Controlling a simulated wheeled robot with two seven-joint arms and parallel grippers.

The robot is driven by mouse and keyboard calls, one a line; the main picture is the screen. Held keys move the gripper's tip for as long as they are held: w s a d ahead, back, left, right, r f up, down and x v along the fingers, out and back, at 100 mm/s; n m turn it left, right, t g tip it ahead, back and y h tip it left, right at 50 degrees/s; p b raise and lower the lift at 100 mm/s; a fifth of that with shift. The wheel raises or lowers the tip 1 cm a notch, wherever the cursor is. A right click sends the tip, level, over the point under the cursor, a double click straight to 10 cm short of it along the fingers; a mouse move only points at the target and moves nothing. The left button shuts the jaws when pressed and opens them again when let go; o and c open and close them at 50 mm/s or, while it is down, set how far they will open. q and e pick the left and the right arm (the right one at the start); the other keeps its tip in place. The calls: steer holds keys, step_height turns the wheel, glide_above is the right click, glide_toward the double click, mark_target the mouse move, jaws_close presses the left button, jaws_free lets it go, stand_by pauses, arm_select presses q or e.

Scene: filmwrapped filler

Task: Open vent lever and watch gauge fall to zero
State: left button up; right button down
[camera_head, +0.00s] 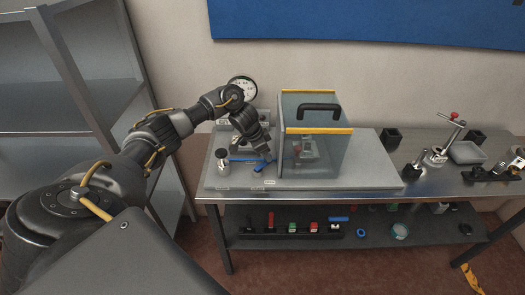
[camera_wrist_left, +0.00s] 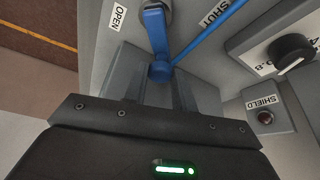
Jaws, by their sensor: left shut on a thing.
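The blue vent lever (camera_wrist_left: 156,35) shows in the left wrist view, with a round blue knob at its near end. My left gripper (camera_wrist_left: 158,88) is shut on the lever's knob end. The lever lies between an OPEN label (camera_wrist_left: 118,16) and a SHUT label (camera_wrist_left: 215,12). In the head view my left gripper (camera_head: 264,157) is low over the grey base plate, left of the clear box. The round white gauge (camera_head: 242,88) stands behind my left forearm; its needle is too small to read. My right gripper is not in view.
A clear box (camera_head: 315,108) with a black handle and yellow edges stands right beside the gripper. The wrist view shows a black knob (camera_wrist_left: 291,50) and a dark red SHIELD lamp (camera_wrist_left: 265,117). A metal cylinder (camera_head: 223,160) is at left; a clamp stand (camera_head: 440,148) is at right.

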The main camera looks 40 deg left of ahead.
arm_select(q)
steer(key=m, duration=0.1)
steer(key=d+m, duration=0.1)
steer(key=m, duration=0.1)
steer(key=m+g+h, duration=0.1)
steer(key=shift+s+d+b, duration=0.15)
steer(key=shift+d+b, duration=0.1)
steer(key=shift+b, duration=0.05)
steer(key=shift+s+d+m+g+h, duration=0.2)
steer(key=shift+s+d+m+g, duration=0.15)
steer(key=shift+m, duration=0.7)
steer(key=shift+s+d+m+g+h, duration=0.15)
steer(key=shift+m+g, duration=0.3)
steer(key=shift+m, duration=0.6)
steer(key=o, duration=1)
steer(key=shift+d, duration=0.1)
steer(key=v, duration=1)
steer(key=shift+a+r, duration=0.2)
steer(key=shift+r, duration=0.1)
steer(key=shift+s, duration=0.1)
